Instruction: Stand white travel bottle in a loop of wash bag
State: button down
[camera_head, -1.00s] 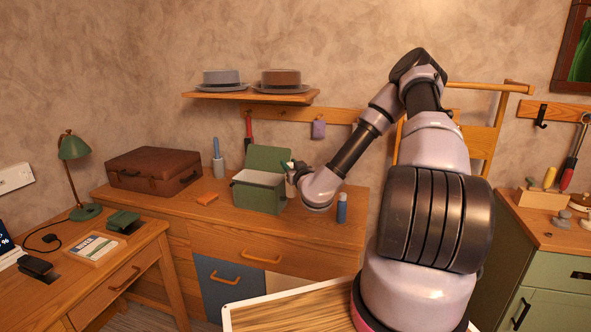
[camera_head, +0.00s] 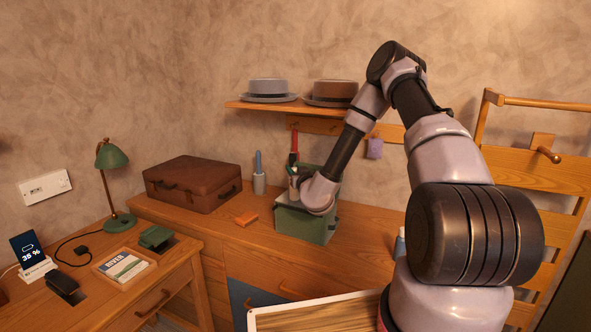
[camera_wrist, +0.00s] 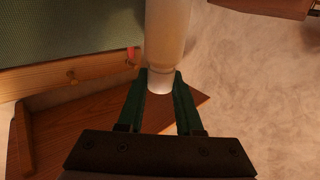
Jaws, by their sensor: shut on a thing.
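The white travel bottle (camera_wrist: 168,35) is between the green fingers of my gripper (camera_wrist: 160,78) in the wrist view, and the gripper is shut on it. The bottle's far end runs out of the top of that view. In the head view the green wash bag (camera_head: 303,226) stands on the wooden dresser, its lid raised at the back. My gripper (camera_head: 292,170) is over the bag there, and my wrist hides much of its opening. The loops inside cannot be seen. A green fabric surface, likely the bag's lid (camera_wrist: 55,30), fills the wrist view's upper left.
A brown suitcase (camera_head: 190,186), a grey cup with a blue item (camera_head: 259,184) and an orange block (camera_head: 246,218) are left of the bag. A shelf with hats (camera_head: 333,92) hangs above. A blue bottle (camera_head: 399,245) is partly hidden behind my arm.

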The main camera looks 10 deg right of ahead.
aim_at(296, 196)
jog(key=shift+f, duration=4.75)
jog(key=c, duration=0.5)
grip_release()
jog(key=shift+s+f, duration=0.1)
jog(key=shift+s, duration=0.05)
jog(key=s+d, duration=0.1)
jog(key=s, duration=0.9)
jog(key=shift+s, duration=0.3)
jog(key=shift+d, duration=0.1)
